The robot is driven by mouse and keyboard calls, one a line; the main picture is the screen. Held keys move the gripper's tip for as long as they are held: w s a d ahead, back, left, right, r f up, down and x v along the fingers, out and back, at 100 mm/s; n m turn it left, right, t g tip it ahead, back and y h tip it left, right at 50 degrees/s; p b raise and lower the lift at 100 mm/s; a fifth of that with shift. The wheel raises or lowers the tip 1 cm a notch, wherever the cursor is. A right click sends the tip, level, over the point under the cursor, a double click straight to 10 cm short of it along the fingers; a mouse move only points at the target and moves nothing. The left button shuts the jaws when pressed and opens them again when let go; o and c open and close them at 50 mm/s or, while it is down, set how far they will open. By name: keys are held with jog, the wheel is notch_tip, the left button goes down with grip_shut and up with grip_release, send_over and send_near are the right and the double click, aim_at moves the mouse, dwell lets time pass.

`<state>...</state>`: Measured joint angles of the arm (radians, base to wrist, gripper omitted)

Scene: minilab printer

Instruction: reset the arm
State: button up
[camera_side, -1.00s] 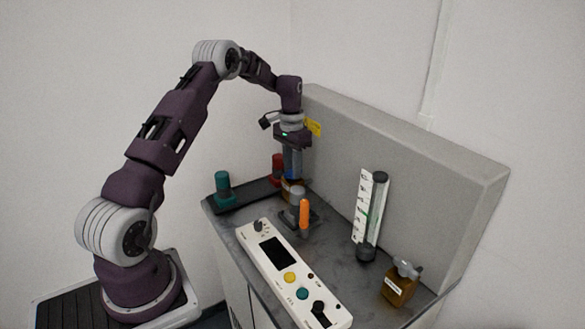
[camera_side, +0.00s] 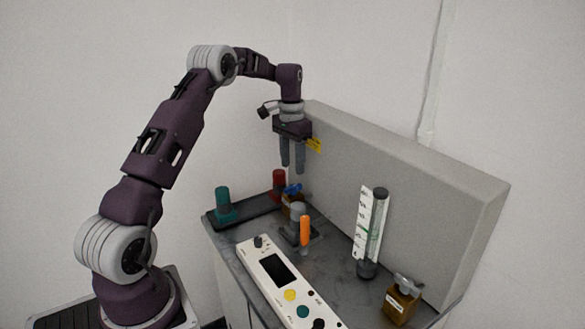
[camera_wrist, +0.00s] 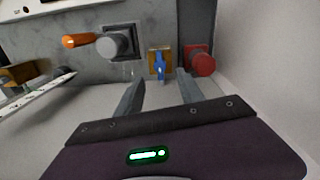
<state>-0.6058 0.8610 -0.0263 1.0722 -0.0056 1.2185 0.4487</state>
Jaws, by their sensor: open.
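My gripper (camera_side: 292,160) hangs from the wrist, pointing down, above the back left of the bench. Its two fingers are apart and nothing is between them. In the wrist view my gripper (camera_wrist: 160,88) also shows two spread fingers. Below and beyond the fingertips is an amber block with a blue valve handle (camera_wrist: 160,66), apart from the fingers. The same blue handle (camera_side: 292,189) shows in the side view under the gripper.
A red knob (camera_side: 279,181) and a teal knob (camera_side: 222,200) stand at the back left. A grey wall panel (camera_side: 420,170) rises behind.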

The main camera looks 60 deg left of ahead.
jog(key=s+d+r+t+y, duration=0.1)
jog(key=s+d+r, duration=0.4)
jog(key=d+r, duration=0.35)
jog(key=s+d+r+t, duration=0.2)
jog(key=s+d+r, duration=0.3)
jog(key=d+r, duration=0.4)
jog(key=s+d+f+t, duration=0.1)
jog(key=s+d, duration=0.4)
jog(key=s, duration=0.5)
jog(key=s+d+f+m+t, duration=0.1)
jog(key=s+d+f, duration=0.2)
jog(key=s+d, duration=0.3)
jog(key=s, duration=0.4)
jog(key=shift+s+d+m+t+h, duration=0.15)
jog(key=shift+s+m+t+h, duration=0.05)
jog(key=shift+m+t+h, duration=0.1)
